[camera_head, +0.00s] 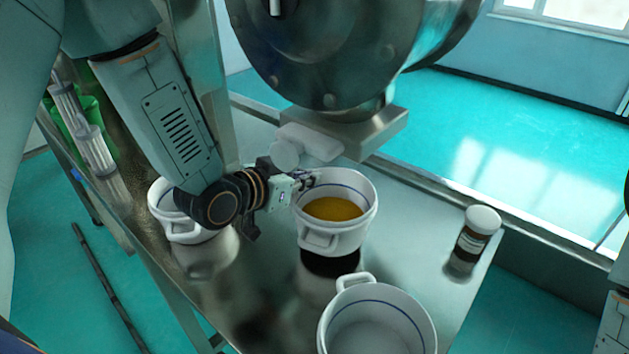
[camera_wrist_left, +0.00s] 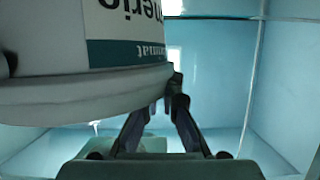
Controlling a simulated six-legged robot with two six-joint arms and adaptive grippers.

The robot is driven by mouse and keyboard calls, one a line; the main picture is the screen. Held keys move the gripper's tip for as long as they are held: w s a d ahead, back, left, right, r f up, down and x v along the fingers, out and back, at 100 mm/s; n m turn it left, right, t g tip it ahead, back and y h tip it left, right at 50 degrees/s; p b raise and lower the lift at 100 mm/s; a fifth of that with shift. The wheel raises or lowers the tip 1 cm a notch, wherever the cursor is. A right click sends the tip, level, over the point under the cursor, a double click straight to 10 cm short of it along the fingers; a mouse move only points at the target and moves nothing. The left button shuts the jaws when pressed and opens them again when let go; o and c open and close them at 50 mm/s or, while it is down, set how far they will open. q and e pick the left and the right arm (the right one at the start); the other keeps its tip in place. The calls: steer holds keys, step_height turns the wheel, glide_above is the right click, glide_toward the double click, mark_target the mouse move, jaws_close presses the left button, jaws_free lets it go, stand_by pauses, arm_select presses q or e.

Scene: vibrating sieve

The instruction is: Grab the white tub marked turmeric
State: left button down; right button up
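A white tub with a round lid (camera_head: 305,143) is under the machine's lower block, just beyond the powder pot, and seems tilted or on its side. In the left wrist view a large white tub (camera_wrist_left: 40,40) is close at upper left, with upside-down "...meric" lettering over a dark teal band. My left gripper (camera_head: 309,178) is beside the powder pot's rim, just below the white tub. In the left wrist view its fingers (camera_wrist_left: 168,98) converge next to the tub's edge. I cannot tell whether they touch or grip it. My right gripper is not in view.
A white pot with orange-yellow powder (camera_head: 335,210) stands mid-table (camera_head: 420,240). An empty-looking white pot (camera_head: 376,322) is in front; another (camera_head: 172,215) is behind my arm. The big metal machine (camera_head: 340,50) overhangs the back.

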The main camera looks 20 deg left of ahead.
arm_select(q)
steer(key=s+a+p, duration=0.3)
steer(key=s, duration=0.4)
steer(key=s+a+p, duration=0.3)
steer(key=s+p, duration=0.1)
steer(key=s, duration=0.4)
steer(key=shift+a+p, duration=0.2)
steer(key=shift+p, duration=0.1)
